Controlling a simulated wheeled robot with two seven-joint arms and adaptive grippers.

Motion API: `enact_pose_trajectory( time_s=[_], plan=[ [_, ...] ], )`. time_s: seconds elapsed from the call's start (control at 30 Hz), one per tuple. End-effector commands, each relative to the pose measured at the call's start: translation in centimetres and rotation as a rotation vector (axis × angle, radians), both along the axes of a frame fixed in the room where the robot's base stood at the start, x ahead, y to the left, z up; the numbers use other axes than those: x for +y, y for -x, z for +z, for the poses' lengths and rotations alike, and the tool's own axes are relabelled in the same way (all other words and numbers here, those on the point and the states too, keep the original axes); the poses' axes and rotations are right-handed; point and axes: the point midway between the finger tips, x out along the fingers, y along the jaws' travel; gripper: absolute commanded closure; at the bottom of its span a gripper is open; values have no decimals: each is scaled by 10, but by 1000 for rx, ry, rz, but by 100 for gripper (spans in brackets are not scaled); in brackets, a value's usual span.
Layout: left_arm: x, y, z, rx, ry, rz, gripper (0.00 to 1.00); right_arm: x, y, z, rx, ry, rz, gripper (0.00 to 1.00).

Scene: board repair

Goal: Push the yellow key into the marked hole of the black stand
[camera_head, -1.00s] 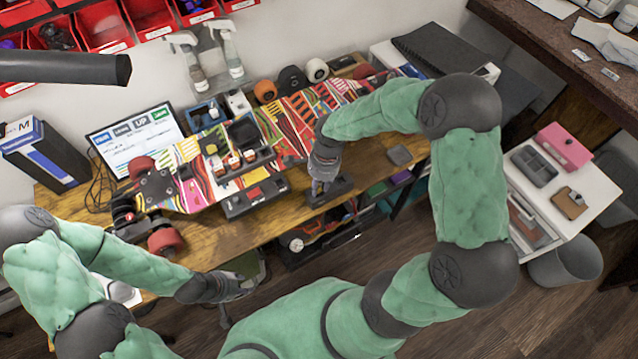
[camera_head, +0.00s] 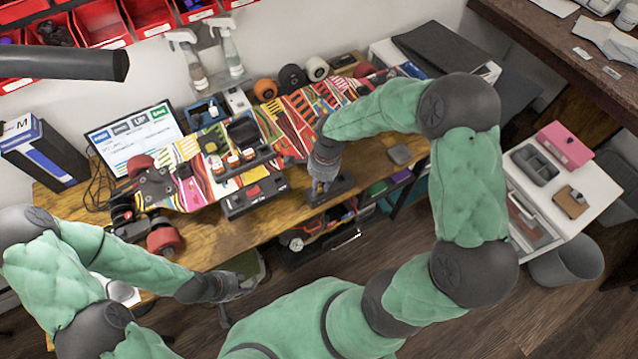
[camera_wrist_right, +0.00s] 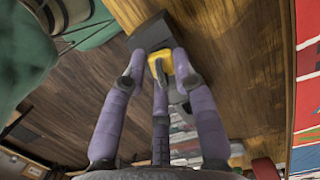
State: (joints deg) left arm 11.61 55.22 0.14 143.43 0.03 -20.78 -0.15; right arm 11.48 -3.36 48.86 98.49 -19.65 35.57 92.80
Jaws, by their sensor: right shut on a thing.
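The black stand (camera_head: 341,184) lies on the wooden workbench near its front edge; it also shows at the top of the right wrist view (camera_wrist_right: 148,31). My right gripper (camera_head: 319,186) is over the stand and points down at it. In the right wrist view its fingers (camera_wrist_right: 160,76) are shut on the yellow key (camera_wrist_right: 159,60). The key is against or just above the stand; I cannot tell how deep it sits. The marked hole is hidden. My left gripper (camera_head: 238,287) is in front of the bench, away from the stand, its jaws too unclear to tell.
A colourful skateboard deck (camera_head: 190,190) spans the bench behind the stand. A black box with a red part (camera_head: 255,195) is left of the stand. A small grey block (camera_head: 399,154) lies to the right. An open drawer of tools (camera_head: 320,232) is below the bench edge.

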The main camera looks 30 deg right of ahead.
Motion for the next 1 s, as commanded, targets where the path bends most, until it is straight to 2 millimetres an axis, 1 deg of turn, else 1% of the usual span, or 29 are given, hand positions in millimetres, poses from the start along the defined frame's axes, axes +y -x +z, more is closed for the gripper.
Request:
enact_pose_trajectory(
  time_s=[0.17, 0.2, 0.3, 0.53, 0.57, 0.6, 1.0],
  plan=[
    [0, 0, 0, 0, 0, 0, 60, 0, 0, 0, 0, 0, 0, 100],
    [0, 0, 0, 0, 0, 0, 60, 0, 0, 0, 0, 0, 0, 69],
    [0, 0, 0, 0, 0, 0, 60, 0, 0, 0, 0, 0, 0, 44],
    [0, 0, 0, 0, 0, 0, 60, 0, 0, 0, 0, 0, 0, 44],
    [0, 0, 0, 0, 0, 0, 60, 0, 0, 0, 0, 0, 0, 38],
    [0, 0, 0, 0, 0, 0, 60, 0, 0, 0, 0, 0, 0, 30],
    [0, 0, 0, 0, 0, 0, 60, 0, 0, 0, 0, 0, 0, 30]
  ],
)
